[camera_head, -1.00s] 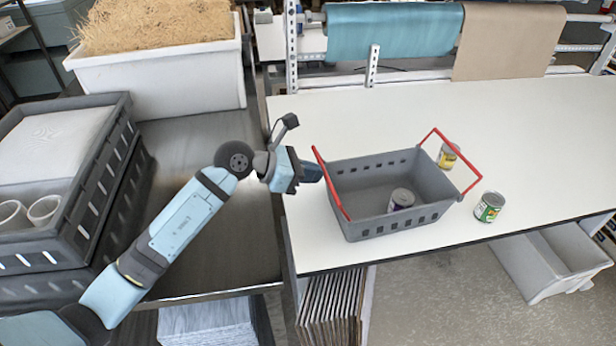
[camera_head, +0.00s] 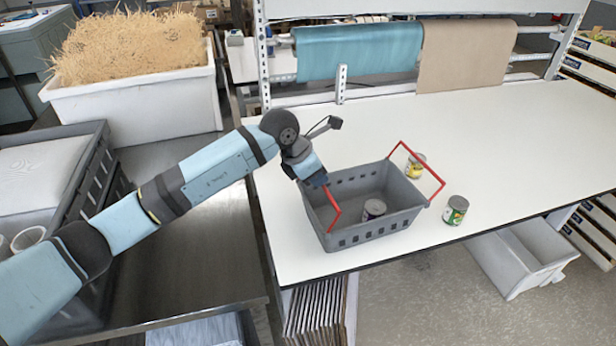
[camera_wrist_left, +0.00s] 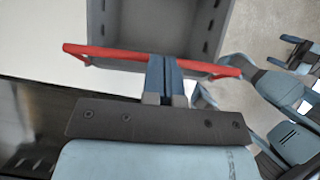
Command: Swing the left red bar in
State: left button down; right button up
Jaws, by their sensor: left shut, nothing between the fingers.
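The grey basket (camera_head: 345,238) stands on the white table with its left red bar (camera_head: 334,203) tipped inward over the basket's left part. The right red bar (camera_head: 424,167) stands up and leans outward at the right end. My left gripper (camera_head: 320,182) is shut and empty at the far part of the left red bar. In the left wrist view, the shut fingers (camera_wrist_left: 165,75) cross the red bar (camera_wrist_left: 110,53) and hide its middle; I cannot tell whether they touch. Part of my body, perhaps the right gripper, shows at that view's right edge, its jaw state unclear.
A can (camera_head: 374,208) is inside the basket. A yellow can (camera_head: 415,166) is behind its right end, and a green-labelled can (camera_head: 455,210) stands to its right. The white table (camera_head: 500,130) is clear farther right. A dark crate (camera_head: 95,165) stands at left.

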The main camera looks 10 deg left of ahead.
pick_arm(q)
jog(key=shift+w+d+f+g+y+b, duration=0.2)
jog(key=shift+d+g+y, duration=0.15)
jog(key=shift+y, duration=0.25)
jog(key=shift+w+d+f+g+y+b, duration=0.15)
jog(key=shift+w+d+g+y, duration=0.1)
jog(key=shift+d+y, duration=0.3)
jog(key=shift+a+r, duration=0.1)
jog(key=shift+a, duration=0.1)
jog(key=shift+s+r, duration=0.1)
jog(key=shift+r, duration=0.65)
jog(key=shift+r, duration=0.1)
